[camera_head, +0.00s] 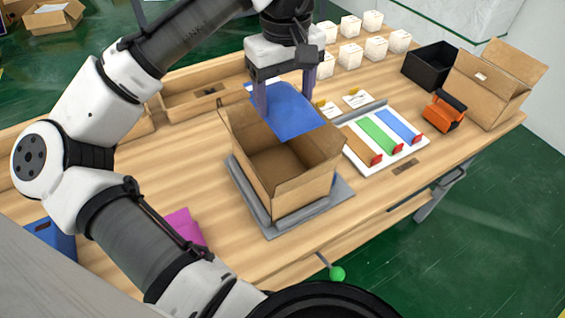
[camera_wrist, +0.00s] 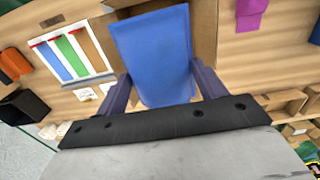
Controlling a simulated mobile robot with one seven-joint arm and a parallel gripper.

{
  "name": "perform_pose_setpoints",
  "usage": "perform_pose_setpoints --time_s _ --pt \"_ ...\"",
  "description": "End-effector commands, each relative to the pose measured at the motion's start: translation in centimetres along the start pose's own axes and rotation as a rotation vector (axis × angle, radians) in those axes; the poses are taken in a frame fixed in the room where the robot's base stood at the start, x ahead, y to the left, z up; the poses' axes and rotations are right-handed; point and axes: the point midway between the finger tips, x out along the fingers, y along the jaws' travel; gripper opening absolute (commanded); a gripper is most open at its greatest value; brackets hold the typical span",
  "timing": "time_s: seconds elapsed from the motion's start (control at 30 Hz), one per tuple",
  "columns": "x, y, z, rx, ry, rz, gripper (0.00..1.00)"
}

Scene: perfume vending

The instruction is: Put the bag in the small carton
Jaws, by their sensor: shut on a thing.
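A flat blue bag (camera_head: 286,110) is held between the two fingers of my gripper (camera_head: 285,97), above the far side of the open carton. In the wrist view the bag (camera_wrist: 152,58) spans the space between the fingers of my gripper (camera_wrist: 160,88) and hides part of the carton. The small carton (camera_head: 300,195) stands open on a grey tray (camera_head: 332,210) on the table, with its flaps up. The part of its inside that shows looks empty. The bag's near end hangs over the carton's far rim; I cannot tell whether it touches.
A white board with orange, green and blue strips (camera_head: 380,137) lies right of the carton. An orange tool (camera_head: 444,112), a black bin (camera_head: 431,66) and a larger open carton (camera_head: 491,85) stand farther right. White boxes (camera_head: 350,55) line the back. A magenta bag (camera_head: 184,226) lies at left.

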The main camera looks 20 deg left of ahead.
Motion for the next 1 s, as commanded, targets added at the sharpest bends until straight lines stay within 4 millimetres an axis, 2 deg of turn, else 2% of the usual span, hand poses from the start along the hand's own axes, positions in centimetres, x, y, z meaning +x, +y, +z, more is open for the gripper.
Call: perform_pose_setpoints --time_s 0.17,0.5,0.6,0.83,1.0 --pt "3.5 -0.1 0.1 0.000 -0.005 -0.001 0.45" --pt "12.5 -0.1 0.1 -0.002 -0.004 -0.002 0.45" --pt "14.4 -0.1 0.1 0.000 -0.002 -0.001 0.45" --pt "16.5 -0.1 0.0 0.000 -0.002 -0.001 0.45" --pt "18.9 0.0 0.0 0.000 -0.002 -0.001 0.45"
